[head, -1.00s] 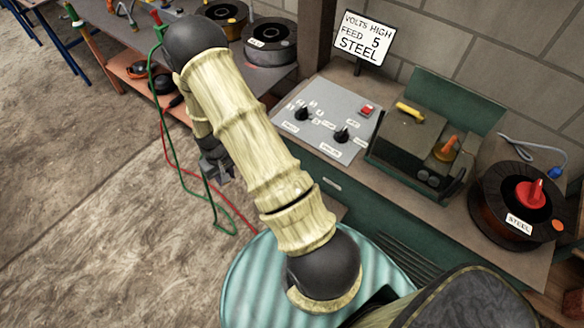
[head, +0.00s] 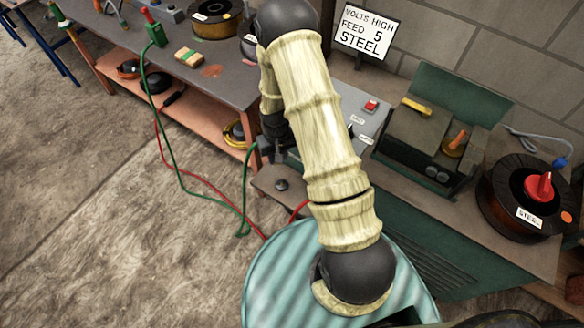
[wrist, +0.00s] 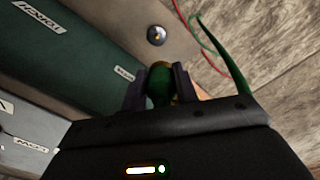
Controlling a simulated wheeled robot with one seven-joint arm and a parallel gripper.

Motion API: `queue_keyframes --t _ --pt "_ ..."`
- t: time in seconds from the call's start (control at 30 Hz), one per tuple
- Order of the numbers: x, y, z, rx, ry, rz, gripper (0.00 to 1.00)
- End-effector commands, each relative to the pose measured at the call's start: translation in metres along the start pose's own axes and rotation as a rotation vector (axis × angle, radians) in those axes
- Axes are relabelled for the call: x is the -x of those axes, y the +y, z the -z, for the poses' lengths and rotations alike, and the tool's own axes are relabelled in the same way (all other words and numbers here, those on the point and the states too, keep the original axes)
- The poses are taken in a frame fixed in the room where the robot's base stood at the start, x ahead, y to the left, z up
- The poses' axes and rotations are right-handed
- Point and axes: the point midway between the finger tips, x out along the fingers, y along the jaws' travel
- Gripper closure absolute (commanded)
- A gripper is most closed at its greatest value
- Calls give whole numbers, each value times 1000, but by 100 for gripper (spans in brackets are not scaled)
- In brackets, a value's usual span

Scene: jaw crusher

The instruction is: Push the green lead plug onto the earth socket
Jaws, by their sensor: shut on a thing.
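The green plug (wrist: 158,88) sits between the two fingers of my gripper (wrist: 160,86) in the wrist view, and my gripper is shut on it. The green lead (wrist: 228,55) trails away from it to the upper right. In the head view my gripper (head: 266,150) is partly hidden by my arm, beside the front of the green machine. A round metal fitting (wrist: 156,35) on a small ledge lies ahead of the fingers, apart from the plug. It shows as a dark knob in the head view (head: 282,185). I cannot tell whether it is the earth socket.
The green machine front (wrist: 75,55) carries a TORCH label and a smaller unreadable one. A red lead (head: 185,172) runs across the floor. The bench (head: 205,75) holds a green clamp (head: 152,30) and a reel (head: 215,18). A STEEL spool (head: 525,205) stands at right.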

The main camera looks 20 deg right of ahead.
Motion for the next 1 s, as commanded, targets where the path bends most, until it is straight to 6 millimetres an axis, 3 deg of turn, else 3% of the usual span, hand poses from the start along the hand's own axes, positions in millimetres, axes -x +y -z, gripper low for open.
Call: queue_keyframes --t 0.57,1.0 --pt "-6 0 0 11 0 0 91" --pt "-83 3 -4 261 0 -1 91"
